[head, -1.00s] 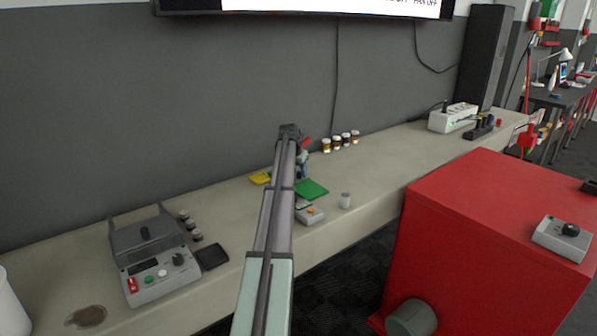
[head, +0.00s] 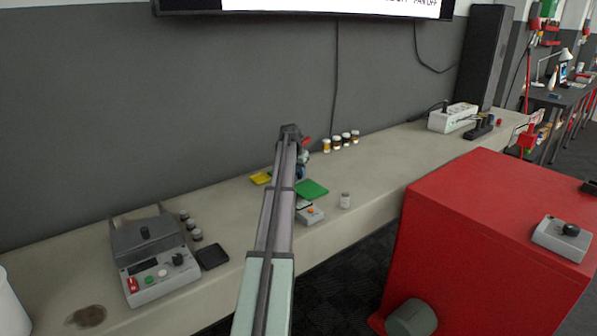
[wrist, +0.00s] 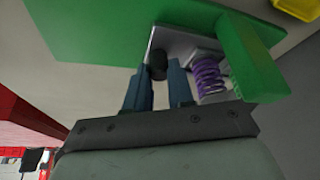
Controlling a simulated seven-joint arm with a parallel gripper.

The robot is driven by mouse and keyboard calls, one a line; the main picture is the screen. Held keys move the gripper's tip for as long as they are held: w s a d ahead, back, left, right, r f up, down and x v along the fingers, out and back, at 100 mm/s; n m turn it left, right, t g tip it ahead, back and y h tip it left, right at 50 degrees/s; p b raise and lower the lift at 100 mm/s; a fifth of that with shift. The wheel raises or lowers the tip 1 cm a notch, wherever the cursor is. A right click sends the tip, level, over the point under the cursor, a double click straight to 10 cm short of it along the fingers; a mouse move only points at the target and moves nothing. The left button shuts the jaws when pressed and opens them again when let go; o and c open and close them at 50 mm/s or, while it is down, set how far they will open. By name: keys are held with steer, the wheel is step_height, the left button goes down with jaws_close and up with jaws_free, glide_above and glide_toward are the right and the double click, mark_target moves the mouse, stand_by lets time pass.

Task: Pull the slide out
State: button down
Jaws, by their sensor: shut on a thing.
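A green fixture plate (wrist: 95,35) with an upright green block (wrist: 252,58) fills the top of the wrist view. A grey metal slide (wrist: 185,42) lies against the plate, with a dark round knob (wrist: 157,66) on it. A purple spring (wrist: 208,76) sits beside the knob, next to the block. My gripper (wrist: 160,82) has its two blue-grey fingers on either side of the knob and is shut on it. In the head view, part of the green plate (head: 313,188) shows on the bench; my arm hides most of the slide area.
A grey box with an orange button (head: 311,215) stands in front. A yellow piece (head: 261,178) lies left. A red cabinet (head: 490,235) stands at right.

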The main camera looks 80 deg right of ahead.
steer(key=s+a, duration=1)
steer(key=shift+s+a, duration=0.3)
steer(key=shift+s, duration=0.1)
steer(key=c, duration=1)
jaws_free()
steer(key=shift+r, duration=0.1)
steer(key=v, duration=1.3)
steer(key=shift+a+r, duration=0.1)
steer(key=shift+r, duration=0.2)
